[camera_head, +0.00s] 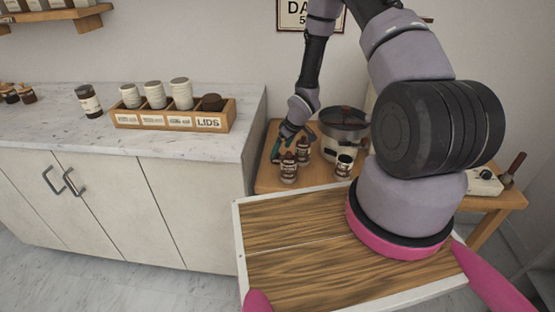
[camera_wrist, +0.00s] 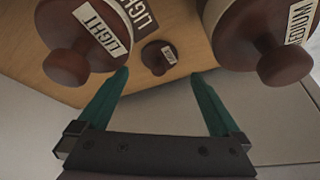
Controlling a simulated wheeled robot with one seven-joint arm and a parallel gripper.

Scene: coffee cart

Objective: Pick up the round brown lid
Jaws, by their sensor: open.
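My gripper (camera_wrist: 161,76) is open, its two teal fingers apart with nothing between them. In the head view my gripper (camera_head: 280,148) is low over the wooden side table, beside the brown-labelled jars. In the wrist view a small round brown lid (camera_wrist: 155,59) with a knob and a pale label shows just beyond the fingertips, roughly centred. I cannot tell what it rests on. Larger brown knobbed lids top a jar on the left (camera_wrist: 78,52) and one on the right (camera_wrist: 258,38). In the head view jars stand at the front (camera_head: 288,170) and behind it (camera_head: 303,152).
A third jar (camera_head: 343,166) and a round metal-and-dark machine (camera_head: 343,125) stand to the right on the side table (camera_head: 268,184). A wood-topped tray (camera_head: 290,265) is in front.

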